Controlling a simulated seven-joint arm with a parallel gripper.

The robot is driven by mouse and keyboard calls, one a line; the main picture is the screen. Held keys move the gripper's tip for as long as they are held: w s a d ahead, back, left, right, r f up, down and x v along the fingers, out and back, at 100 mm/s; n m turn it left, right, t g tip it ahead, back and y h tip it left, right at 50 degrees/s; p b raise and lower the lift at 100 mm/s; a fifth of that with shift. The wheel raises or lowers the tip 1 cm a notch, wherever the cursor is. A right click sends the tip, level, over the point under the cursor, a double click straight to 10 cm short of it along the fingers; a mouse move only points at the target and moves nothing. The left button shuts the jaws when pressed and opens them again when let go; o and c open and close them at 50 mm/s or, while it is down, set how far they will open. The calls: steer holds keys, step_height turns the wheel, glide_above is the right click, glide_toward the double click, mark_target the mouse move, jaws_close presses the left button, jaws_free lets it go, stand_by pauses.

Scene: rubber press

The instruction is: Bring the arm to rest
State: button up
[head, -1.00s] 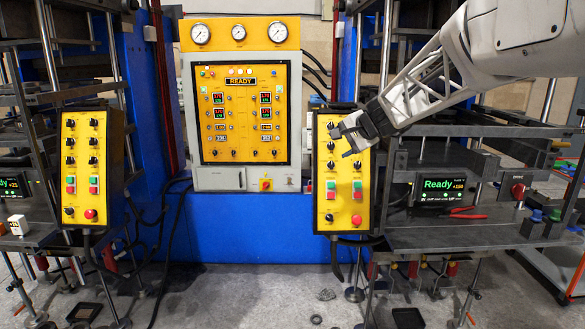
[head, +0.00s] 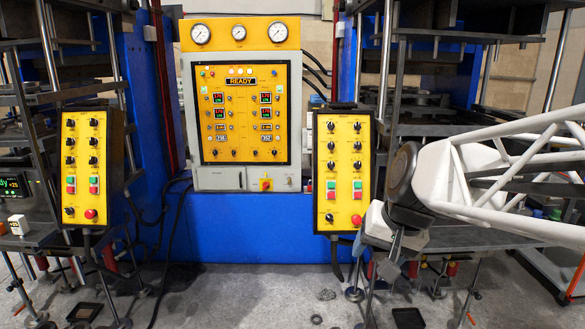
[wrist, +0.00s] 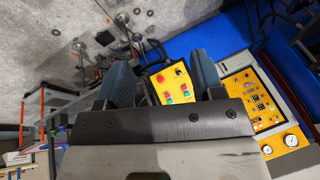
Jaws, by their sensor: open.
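My gripper (head: 392,250) is in the head view, low in front of the right press, beside the lower right edge of the right yellow control box (head: 341,150). My white lattice arm link (head: 500,165) comes in from the right edge. In the wrist view my gripper (wrist: 163,78) has its two blue-grey fingers wide apart with nothing held between them. The right yellow control box (wrist: 172,86) shows beyond the gap. The fingers do not appear to touch anything, though the head view shows them only partly.
The yellow main panel (head: 243,112) reads READY at the middle back. A left control box (head: 84,165) stands on the left. The right press's frame and shelves are close behind my arm. Floor space (head: 250,295) in front of the blue base is mostly open.

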steer(key=s+d+f+n+h, duration=0.1)
steer(key=s+f, duration=0.2)
steer(key=s, duration=0.4)
steer(key=s+d+f+n+g+h, duration=0.1)
steer(key=s+d+f, duration=0.1)
steer(key=s+f, duration=0.2)
steer(key=s, duration=0.3)
steer(key=shift+h, duration=0.4)
steer(key=shift+d, duration=0.1)
stand_by(1.0)
